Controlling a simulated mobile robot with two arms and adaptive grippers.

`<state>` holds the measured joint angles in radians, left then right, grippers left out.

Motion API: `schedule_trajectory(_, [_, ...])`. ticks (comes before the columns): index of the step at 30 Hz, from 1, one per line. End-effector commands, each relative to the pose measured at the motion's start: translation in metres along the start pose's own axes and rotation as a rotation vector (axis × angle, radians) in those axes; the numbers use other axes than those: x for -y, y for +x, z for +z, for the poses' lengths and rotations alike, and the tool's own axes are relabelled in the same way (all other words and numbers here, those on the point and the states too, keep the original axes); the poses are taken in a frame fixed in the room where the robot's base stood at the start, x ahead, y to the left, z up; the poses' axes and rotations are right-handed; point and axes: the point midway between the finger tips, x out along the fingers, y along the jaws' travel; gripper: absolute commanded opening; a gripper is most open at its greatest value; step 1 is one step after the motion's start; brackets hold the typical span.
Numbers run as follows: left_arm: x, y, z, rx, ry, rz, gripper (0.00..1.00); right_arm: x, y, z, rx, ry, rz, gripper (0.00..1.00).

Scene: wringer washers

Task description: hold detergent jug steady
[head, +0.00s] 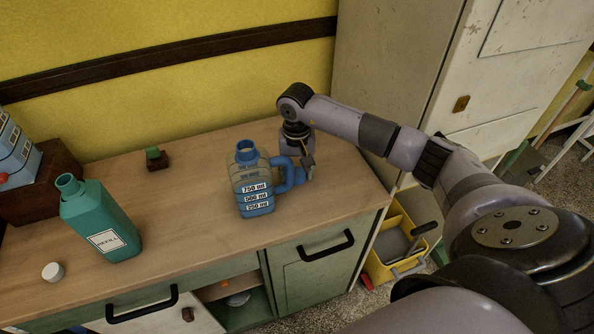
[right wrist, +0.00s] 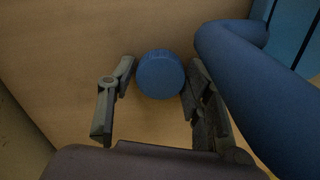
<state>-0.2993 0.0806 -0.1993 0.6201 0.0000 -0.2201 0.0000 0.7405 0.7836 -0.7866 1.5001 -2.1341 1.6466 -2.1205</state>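The detergent jug (head: 253,182) is likely the translucent blue one with ml labels. It stands upright on the wooden counter (head: 190,225), its neck uncapped and its blue handle (head: 283,180) to the right. My right gripper (head: 307,165) is at the handle side. In the right wrist view its two fingers (right wrist: 158,98) are apart, with a round blue cap-like piece (right wrist: 160,75) between or just past the tips. The blue handle (right wrist: 235,75) runs outside the right-hand finger; I cannot tell whether they touch. My left gripper is out of view.
A teal REFILL bottle (head: 100,222) stands on the left, with a white cap (head: 53,272) nearby. A small block with a green top (head: 156,158) sits near the wall. A dark wooden box (head: 45,178) holds blue containers. A yellow bucket (head: 385,262) stands right of the counter.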

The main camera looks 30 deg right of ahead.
Motion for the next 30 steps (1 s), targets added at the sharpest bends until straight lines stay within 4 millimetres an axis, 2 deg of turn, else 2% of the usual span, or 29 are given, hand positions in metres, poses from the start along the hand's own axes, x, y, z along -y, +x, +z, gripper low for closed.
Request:
schedule_trajectory(5, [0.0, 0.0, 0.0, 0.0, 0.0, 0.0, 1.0, 0.0, 0.0, 0.0, 0.0, 0.0, 0.0, 0.59])
schedule_trajectory(17, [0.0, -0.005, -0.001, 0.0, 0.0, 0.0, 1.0, 0.001, -0.007, 0.0, -0.001, 0.0, -0.001, 0.59])
schedule_trajectory(20, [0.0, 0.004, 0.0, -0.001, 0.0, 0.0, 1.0, 0.001, -0.021, -0.002, -0.005, -0.001, -0.003, 0.59])
schedule_trajectory(30, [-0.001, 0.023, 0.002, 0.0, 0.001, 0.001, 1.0, 0.001, -0.093, -0.001, -0.005, 0.001, -0.002, 0.59])
